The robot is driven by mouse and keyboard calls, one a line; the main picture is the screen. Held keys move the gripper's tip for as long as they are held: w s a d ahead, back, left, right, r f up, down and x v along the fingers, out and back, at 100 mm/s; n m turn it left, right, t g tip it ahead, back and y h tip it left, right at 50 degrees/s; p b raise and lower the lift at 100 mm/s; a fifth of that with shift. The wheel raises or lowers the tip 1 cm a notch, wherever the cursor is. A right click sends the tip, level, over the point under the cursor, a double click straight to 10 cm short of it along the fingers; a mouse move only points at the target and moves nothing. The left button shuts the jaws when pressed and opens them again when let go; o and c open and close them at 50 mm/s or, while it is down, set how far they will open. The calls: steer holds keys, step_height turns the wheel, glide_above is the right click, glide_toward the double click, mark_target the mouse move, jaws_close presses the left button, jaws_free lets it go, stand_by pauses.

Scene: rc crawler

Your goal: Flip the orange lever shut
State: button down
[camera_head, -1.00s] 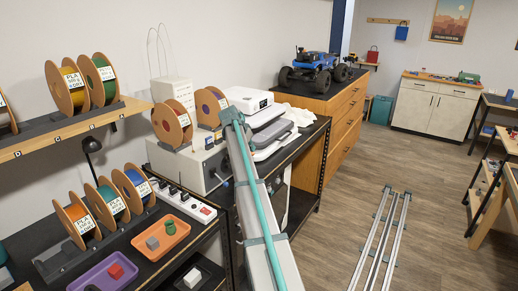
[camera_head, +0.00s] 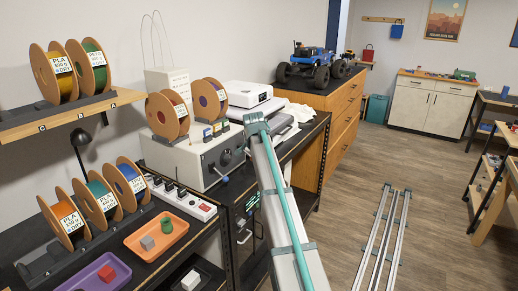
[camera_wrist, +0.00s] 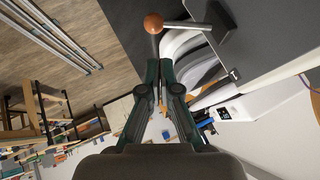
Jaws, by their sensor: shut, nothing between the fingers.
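A lever with an orange ball knob (camera_wrist: 153,23) and a grey bar shows at the top of the wrist view. My gripper (camera_wrist: 161,72) has green and black fingers that point up toward the knob. It is shut and empty, with the knob just beyond the fingertips in the picture. I see no contact, but the depth between them is hard to judge. In the head view my arm hides the gripper, and I cannot make out the orange lever.
A pale box (camera_head: 188,160) with a blue-tipped lever (camera_head: 222,177) carries spools. A power strip (camera_head: 183,200), orange tray (camera_head: 157,236) and purple tray (camera_head: 88,275) lie at lower left. White devices (camera_head: 250,96) stand behind my arm. Floor rails (camera_head: 378,240) lie right, with open floor around them.

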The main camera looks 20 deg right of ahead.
steer(key=shift+r, duration=0.6)
steer(key=shift+d, duration=0.1)
steer(key=s+d+r, duration=0.1)
steer(key=s+r, duration=0.7)
steer(key=s, duration=0.2)
steer(key=shift+s+d, duration=0.15)
steer(key=shift+d, duration=0.05)
